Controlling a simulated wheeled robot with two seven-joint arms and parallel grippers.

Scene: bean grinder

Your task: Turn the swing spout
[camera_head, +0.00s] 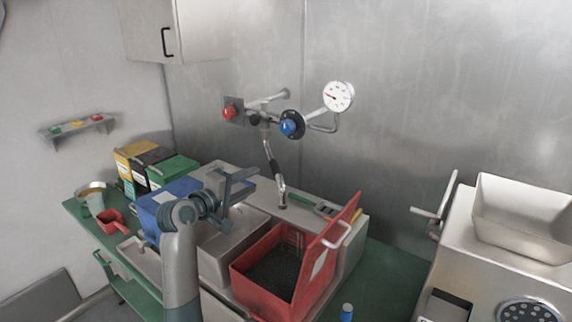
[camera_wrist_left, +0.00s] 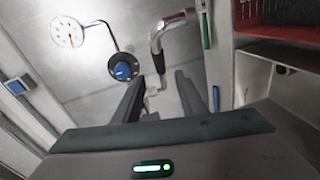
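The swing spout (camera_head: 271,160) is a bent metal tube that hangs from the wall valve fitting, its lower end near the counter beside the red bin. In the left wrist view the spout (camera_wrist_left: 168,27) shows as a bent tube ahead of the fingers. My left gripper (camera_head: 246,179) is in front of and left of the spout in the head view, apart from it there. In the left wrist view its two fingers (camera_wrist_left: 163,88) stand apart with nothing held between them. My right gripper is not in view.
A blue knob (camera_head: 291,124), a red knob (camera_head: 229,113) and a gauge (camera_head: 338,96) sit on the wall pipes. A red bin (camera_head: 261,297) with a raised lid stands right of my left arm. A grinder (camera_head: 505,275) stands at right.

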